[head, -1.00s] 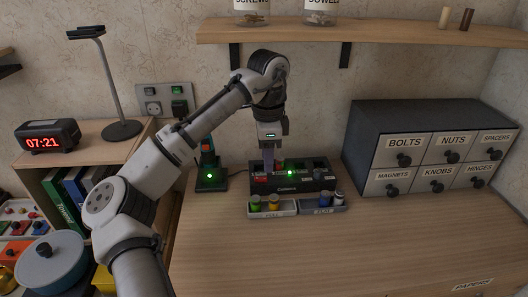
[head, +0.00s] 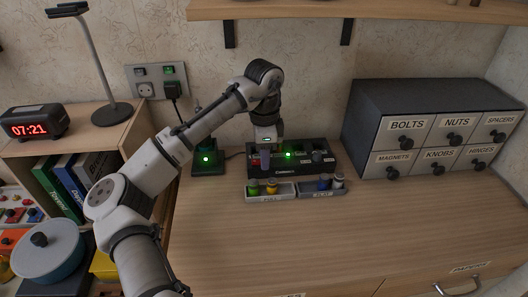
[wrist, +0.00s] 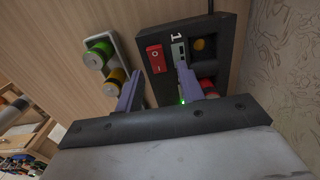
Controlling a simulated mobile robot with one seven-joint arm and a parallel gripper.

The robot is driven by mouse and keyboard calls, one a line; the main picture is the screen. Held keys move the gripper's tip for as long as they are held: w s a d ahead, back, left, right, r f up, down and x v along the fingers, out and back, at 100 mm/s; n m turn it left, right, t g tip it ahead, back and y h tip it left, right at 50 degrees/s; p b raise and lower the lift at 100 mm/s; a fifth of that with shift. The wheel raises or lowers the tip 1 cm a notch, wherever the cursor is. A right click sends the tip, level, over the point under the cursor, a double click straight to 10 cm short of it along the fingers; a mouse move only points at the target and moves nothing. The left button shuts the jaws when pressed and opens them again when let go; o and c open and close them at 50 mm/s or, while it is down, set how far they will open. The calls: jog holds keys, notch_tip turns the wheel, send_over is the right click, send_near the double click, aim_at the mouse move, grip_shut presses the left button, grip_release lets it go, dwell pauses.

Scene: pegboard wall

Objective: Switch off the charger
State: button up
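The charger (head: 318,171) is a black box on the desk near the wall, with a green light and several bays. Its red rocker switch (wrist: 155,58), marked O and I, is beside the number 1 in the wrist view. A sliver of red shows beside my gripper in the head view. My gripper (wrist: 158,72) points down at the charger's left end. Its two purple fingers are apart and nothing is between them. The switch lies just beyond the fingertips; I cannot tell whether they touch it. A yellow-topped cell (wrist: 198,44) and a red one (wrist: 207,85) sit in bays.
Two small trays in front of the charger hold yellow and green batteries (head: 271,186) and a blue one (head: 323,183). A black device with a green light (head: 206,158) stands left. A drawer cabinet (head: 375,110) is right. The front desk is clear.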

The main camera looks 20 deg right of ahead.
aim_at(254, 161)
grip_shut()
jog(key=shift+w+a+r+g+h+p, duration=0.1)
jog(key=shift+a+g+h+p, duration=0.15)
jog(key=shift+h, duration=0.45)
jog(key=shift+w+a+r+g+h+p, duration=0.15)
jog(key=shift+h+p, duration=0.2)
jog(key=shift+h, duration=0.35)
jog(key=shift+s+f, duration=0.1)
grip_release()
jog(key=b+v, duration=0.1)
jog(key=v, duration=0.6)
jog(key=shift+r, duration=0.25)
